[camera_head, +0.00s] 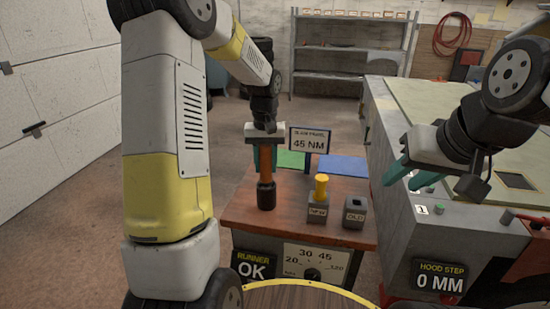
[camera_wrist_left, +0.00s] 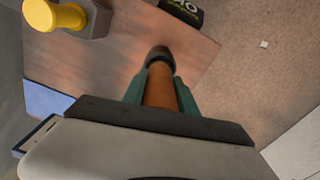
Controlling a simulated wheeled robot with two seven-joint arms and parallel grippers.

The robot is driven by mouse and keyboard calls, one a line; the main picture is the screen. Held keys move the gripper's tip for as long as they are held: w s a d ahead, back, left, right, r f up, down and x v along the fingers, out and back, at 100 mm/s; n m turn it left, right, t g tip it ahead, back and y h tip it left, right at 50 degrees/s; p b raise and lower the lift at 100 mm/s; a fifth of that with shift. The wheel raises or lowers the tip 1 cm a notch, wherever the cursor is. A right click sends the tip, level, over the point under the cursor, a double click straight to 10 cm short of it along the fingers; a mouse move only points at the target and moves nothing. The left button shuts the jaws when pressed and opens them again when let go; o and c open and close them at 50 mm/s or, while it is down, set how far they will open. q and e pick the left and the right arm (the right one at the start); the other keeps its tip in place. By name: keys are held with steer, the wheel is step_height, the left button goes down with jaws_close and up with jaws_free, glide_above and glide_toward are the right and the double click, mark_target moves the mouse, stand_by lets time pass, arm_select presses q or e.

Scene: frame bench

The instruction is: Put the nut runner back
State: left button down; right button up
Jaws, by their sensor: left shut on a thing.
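The nut runner (camera_head: 266,165) is an orange cylinder with a black lower end. My left gripper (camera_head: 265,155) is shut on its orange body and holds it roughly upright over the left part of the wooden bench top (camera_head: 236,212). I cannot tell whether its black end touches the bench. In the left wrist view the orange body (camera_wrist_left: 160,90) sits between the teal fingers (camera_wrist_left: 160,95), with the black end pointing away. My right gripper (camera_head: 402,180) is open and empty, right of the bench beside the grey machine.
A grey block (camera_head: 317,213) holds a yellow plug; a second grey block (camera_head: 355,214) has an open hole. Green (camera_head: 291,159) and blue (camera_head: 343,165) pads and a "45 NM" sign (camera_head: 310,140) are at the back. A "RUNNER OK" display (camera_head: 262,265) and dial (camera_head: 313,263) are in front.

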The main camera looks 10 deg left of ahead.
arm_select(q)
steer(key=c, duration=1)
jaws_free()
steer(key=shift+f, duration=0.1)
steer(key=shift+o, duration=0.2)
